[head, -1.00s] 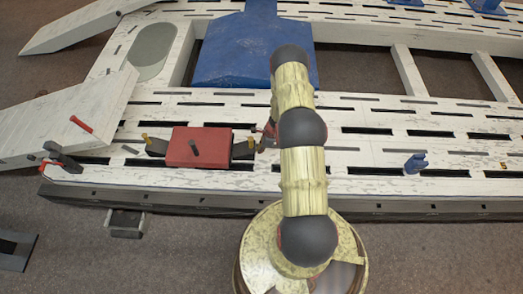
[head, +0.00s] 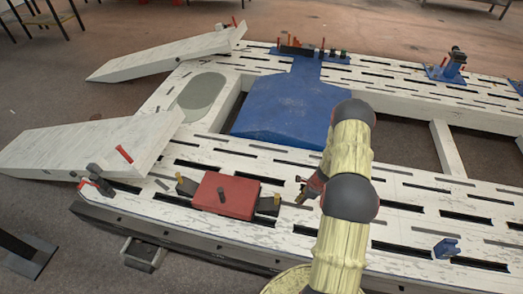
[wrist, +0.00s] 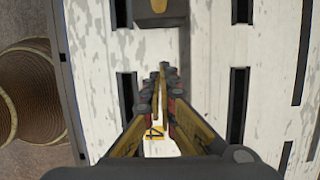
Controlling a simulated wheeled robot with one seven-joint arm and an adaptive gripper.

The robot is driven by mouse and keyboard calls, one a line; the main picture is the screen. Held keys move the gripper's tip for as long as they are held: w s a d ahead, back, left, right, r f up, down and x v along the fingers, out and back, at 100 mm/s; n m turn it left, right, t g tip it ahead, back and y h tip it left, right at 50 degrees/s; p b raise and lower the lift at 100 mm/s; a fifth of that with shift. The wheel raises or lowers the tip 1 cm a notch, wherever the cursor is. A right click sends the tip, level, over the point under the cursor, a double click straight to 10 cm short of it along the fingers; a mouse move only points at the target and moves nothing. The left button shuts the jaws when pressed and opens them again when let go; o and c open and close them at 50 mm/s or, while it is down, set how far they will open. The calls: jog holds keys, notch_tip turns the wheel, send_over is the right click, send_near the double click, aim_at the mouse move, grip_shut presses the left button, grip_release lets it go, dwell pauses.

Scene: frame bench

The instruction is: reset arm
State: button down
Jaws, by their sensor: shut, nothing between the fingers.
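My arm reaches over the near rail of the white slotted frame bench (head: 400,205). My gripper (head: 308,190) is partly hidden by my arm in the head view. It is above the rail, just right of the red block (head: 230,190) with dark end pieces. In the wrist view my gripper (wrist: 161,75) points at the white surface, its fingers together and empty. A dark piece with a yellowish knob (wrist: 158,6) lies beyond the fingertips, apart from them. The exact height above the rail is unclear.
A blue plate (head: 290,110) spans the bench's middle. White ramps (head: 90,145) stand at the left. A red-handled clamp (head: 100,182) and a small blue fixture (head: 446,248) sit on the near rail. A yellow label (wrist: 155,132) shows below the fingers.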

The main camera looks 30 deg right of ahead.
jog(key=shift+a, duration=0.1)
jog(key=s+a+n+g+y, duration=0.1)
jog(key=s+a+n+y, duration=0.1)
jog(key=s+a+n, duration=0.3)
jog(key=s+a+r+n+g, duration=0.1)
jog(key=a+r+n, duration=0.35)
jog(key=r, duration=0.65)
jog(key=s+a+r+n+h, duration=0.1)
jog(key=a+r+n, duration=0.35)
jog(key=r, duration=0.65)
jog(key=s+a+r+n+g, duration=0.1)
jog(key=a+r+n, duration=0.35)
jog(key=r, duration=0.75)
jog(key=s+a+r+n+t+h, duration=0.1)
jog(key=s+a+r+n+t, duration=0.1)
jog(key=a+r, duration=0.3)
jog(key=s+a+r+n+t+h, duration=0.1)
jog(key=s+a+r+n+t, duration=0.1)
jog(key=r, duration=0.9)
jog(key=s+a+r+n+t+h, duration=0.1)
jog(key=s+a+r+n, duration=0.3)
jog(key=a+r, duration=0.4)
jog(key=shift+s+r+n+t, duration=0.35)
jog(key=shift+s+r+t, duration=0.1)
jog(key=shift+t, duration=0.15)
